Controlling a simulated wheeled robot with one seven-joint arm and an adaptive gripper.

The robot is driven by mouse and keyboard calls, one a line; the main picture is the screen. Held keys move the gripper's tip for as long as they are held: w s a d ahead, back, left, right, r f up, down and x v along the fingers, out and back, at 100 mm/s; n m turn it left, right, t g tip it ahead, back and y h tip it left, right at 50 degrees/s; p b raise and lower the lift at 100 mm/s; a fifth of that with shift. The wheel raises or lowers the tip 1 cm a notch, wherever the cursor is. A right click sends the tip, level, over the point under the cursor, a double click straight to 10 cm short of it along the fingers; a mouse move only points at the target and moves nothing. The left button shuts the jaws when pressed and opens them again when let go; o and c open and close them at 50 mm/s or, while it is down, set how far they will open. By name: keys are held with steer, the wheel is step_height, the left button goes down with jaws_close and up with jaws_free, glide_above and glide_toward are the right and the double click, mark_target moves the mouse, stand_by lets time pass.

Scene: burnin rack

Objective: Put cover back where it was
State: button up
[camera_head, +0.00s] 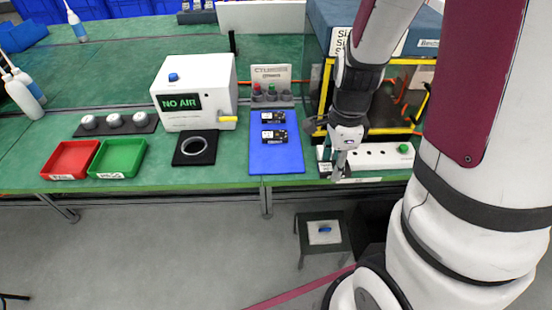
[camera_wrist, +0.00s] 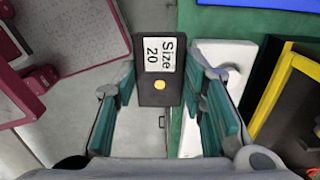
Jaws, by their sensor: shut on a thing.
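My gripper (camera_head: 340,165) is over the front edge of the bench at the right. In the wrist view, its fingers (camera_wrist: 160,95) are closed on the sides of a black block (camera_wrist: 150,95) with a white "Size 20" label and a yellow dot. I cannot tell whether this block is the cover. A pale flat plate (camera_head: 324,238) with a blue handle lies on a low dark stool on the floor; it may also be a cover. A white panel (camera_head: 372,160) with dark holes and a green knob is right beside my gripper.
A yellow-framed rack (camera_head: 416,66) stands behind the white panel. To the left are a blue mat (camera_head: 277,160) with two black modules, a white "NO AIR" box (camera_head: 195,88), a black ring pad (camera_head: 180,157), and red (camera_head: 55,162) and green (camera_head: 105,168) trays.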

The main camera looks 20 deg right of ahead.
glide_above(276, 161)
steer(key=shift+s+d+f, duration=0.1)
steer(key=shift+f, duration=2.35)
steer(key=shift+f, duration=0.2)
steer(key=o, duration=1.1)
